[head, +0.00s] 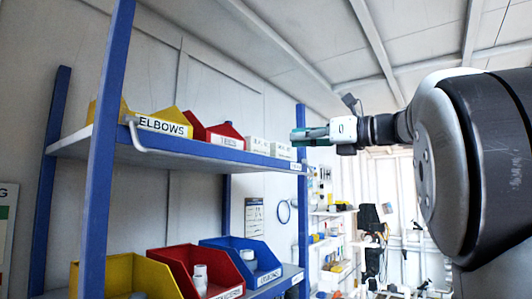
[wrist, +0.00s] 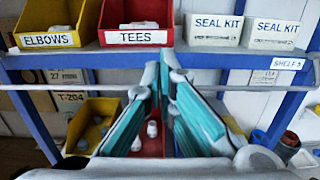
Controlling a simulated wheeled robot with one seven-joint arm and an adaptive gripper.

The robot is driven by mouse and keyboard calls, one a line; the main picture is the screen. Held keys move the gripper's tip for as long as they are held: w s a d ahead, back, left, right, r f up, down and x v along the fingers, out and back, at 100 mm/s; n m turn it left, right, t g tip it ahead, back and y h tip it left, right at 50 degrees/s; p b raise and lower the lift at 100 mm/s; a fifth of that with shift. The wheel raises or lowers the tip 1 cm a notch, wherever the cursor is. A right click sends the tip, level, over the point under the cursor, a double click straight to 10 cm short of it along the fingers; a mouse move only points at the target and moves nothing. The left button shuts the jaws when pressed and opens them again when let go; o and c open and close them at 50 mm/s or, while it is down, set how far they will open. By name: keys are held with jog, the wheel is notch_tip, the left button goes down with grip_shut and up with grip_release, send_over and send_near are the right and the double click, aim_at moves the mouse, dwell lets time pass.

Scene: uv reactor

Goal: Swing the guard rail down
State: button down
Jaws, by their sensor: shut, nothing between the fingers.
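My gripper (head: 294,135) is shut and empty, level with the upper shelf near its right end in the head view. In the wrist view its teal-padded fingers (wrist: 165,62) point toward the shelf front, below the TEES bin. The guard rail is a thin pale bar (wrist: 268,88) running across the shelf front, just below the blue shelf edge. The fingers hide its middle, and I cannot tell whether they touch it. In the head view a bent white end of the rail (head: 137,137) shows at the left post.
The upper shelf (head: 215,152) holds a yellow ELBOWS bin (head: 161,126), a red TEES bin (head: 228,141) and white SEAL KIT boxes (wrist: 214,30). Yellow, red and blue bins (head: 240,262) stand on the lower shelf. Blue posts (head: 302,220) frame the rack.

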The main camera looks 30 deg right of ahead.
jog(key=shift+s+d+r, duration=0.2)
jog(key=shift+s+r, duration=0.35)
jog(key=shift+s+d+r, duration=0.2)
jog(key=shift+s+r, duration=0.3)
jog(key=shift+r, duration=0.05)
notch_tip(320, 180, up, 4)
jog(key=w+a+m+t+h, duration=0.1)
jog(key=m+t+h, duration=0.1)
jog(key=m+t, duration=0.3)
jog(key=s+a+f+m+g+h, duration=0.1)
jog(key=a+f+m+g+h, duration=0.15)
jog(key=f+m, duration=0.7)
jog(key=a+f+m+g+h, duration=0.2)
jog(key=f+m+g+h, duration=0.15)
jog(key=f+m, duration=0.6)
jog(key=s+a+f+m+g+h, duration=0.1)
jog(key=a+f+m+g+h, duration=0.2)
jog(key=f+m, duration=0.6)
jog(key=s+a+f+m+g+y, duration=0.2)
jog(key=s+a+f+m+g, duration=0.1)
jog(key=s+a+f, duration=0.5)
jog(key=s+a+f+m+g+y, duration=0.2)
jog(key=s+a+f+m+g, duration=0.2)
jog(key=f, duration=0.9)
jog(key=s+a+g, duration=0.1)
jog(key=s+a, duration=0.2)
jog(key=s, duration=0.1)
jog(key=shift+s+a+f+y, duration=0.3)
jog(key=shift+a+f, duration=0.1)
